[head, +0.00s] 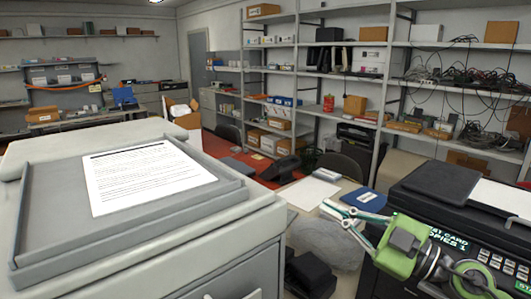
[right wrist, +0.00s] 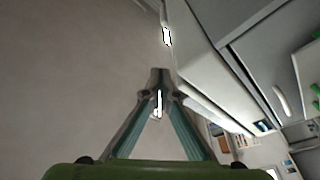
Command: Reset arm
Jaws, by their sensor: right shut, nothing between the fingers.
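My right gripper (head: 328,208) is at the lower right of the head view, with its green body to the right and its fingers pointing left. It is in the air in front of the printer on the right. In the right wrist view its fingers (right wrist: 159,78) meet at the tips, shut and empty. My left gripper is not in the head view.
A large grey copier (head: 262,212) with a printed sheet (head: 150,177) on top fills the left. A black printer (head: 435,187) stands close to my right gripper. A desk with papers (head: 310,192) and a blue folder (head: 364,199) lies behind the gripper. Shelves line the back.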

